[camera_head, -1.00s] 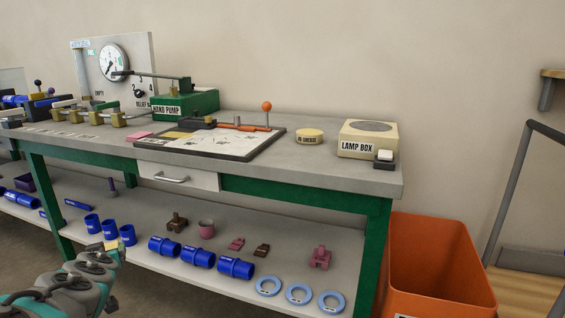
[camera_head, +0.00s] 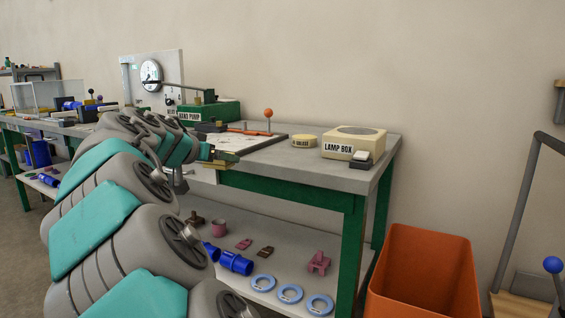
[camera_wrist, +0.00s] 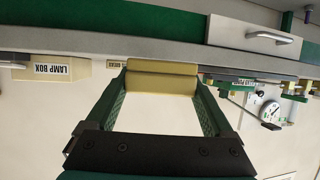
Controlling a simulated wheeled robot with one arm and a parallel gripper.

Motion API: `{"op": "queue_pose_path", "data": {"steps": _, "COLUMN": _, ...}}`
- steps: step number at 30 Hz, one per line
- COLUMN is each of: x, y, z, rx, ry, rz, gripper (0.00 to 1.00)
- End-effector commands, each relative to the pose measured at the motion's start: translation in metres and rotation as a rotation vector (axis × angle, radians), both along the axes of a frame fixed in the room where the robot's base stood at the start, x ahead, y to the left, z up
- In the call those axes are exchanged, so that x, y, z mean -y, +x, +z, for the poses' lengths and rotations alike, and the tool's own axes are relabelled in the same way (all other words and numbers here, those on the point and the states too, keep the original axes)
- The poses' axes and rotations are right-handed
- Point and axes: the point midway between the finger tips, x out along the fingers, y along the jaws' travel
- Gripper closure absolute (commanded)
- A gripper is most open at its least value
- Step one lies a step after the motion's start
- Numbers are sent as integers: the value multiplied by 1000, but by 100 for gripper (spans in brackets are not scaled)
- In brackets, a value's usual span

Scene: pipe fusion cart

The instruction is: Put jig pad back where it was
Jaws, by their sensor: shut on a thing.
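My gripper (camera_wrist: 160,85) is shut on a yellow block, which I take to be the jig pad (camera_wrist: 162,78), held crosswise between the green fingertips. In the head view the gripper end (camera_head: 222,156) is at the bench's front edge, by the board. The board (camera_head: 262,142) lies on the grey bench top (camera_head: 300,160), with an orange-handled tool (camera_head: 245,132) on it. My arm hides the board's left part and much of the bench front. The wrist view is upside down, with the bench edge and drawer (camera_wrist: 255,35) close beyond the pad.
The lamp box (camera_head: 352,143), a round cream tin (camera_head: 303,141) and the hand pump (camera_head: 210,110) stand on the bench. An upright orange-knobbed lever (camera_head: 268,118) stands at the board. An orange bin (camera_head: 425,272) is at the right. Blue rings (camera_head: 290,293) lie on the lower shelf.

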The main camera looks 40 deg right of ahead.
Motion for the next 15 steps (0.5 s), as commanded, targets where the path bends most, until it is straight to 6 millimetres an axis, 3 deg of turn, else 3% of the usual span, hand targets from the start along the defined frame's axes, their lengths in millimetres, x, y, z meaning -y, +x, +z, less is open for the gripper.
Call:
{"op": "queue_pose_path", "data": {"steps": 3, "x": 23, "y": -21, "z": 26, "rx": 4, "ry": -2, "rz": -85, "gripper": 68}}
{"op": "queue_pose_path", "data": {"steps": 6, "x": 34, "y": -34, "z": 38, "rx": 2, "ry": -1, "rz": -136, "gripper": 68}}
{"op": "queue_pose_path", "data": {"steps": 11, "x": 47, "y": -43, "z": 47, "rx": -1, "ry": 0, "rz": -169, "gripper": 68}}
{"op": "queue_pose_path", "data": {"steps": 15, "x": 73, "y": -37, "z": 45, "rx": -2, "ry": -1, "rz": -170, "gripper": 68}}
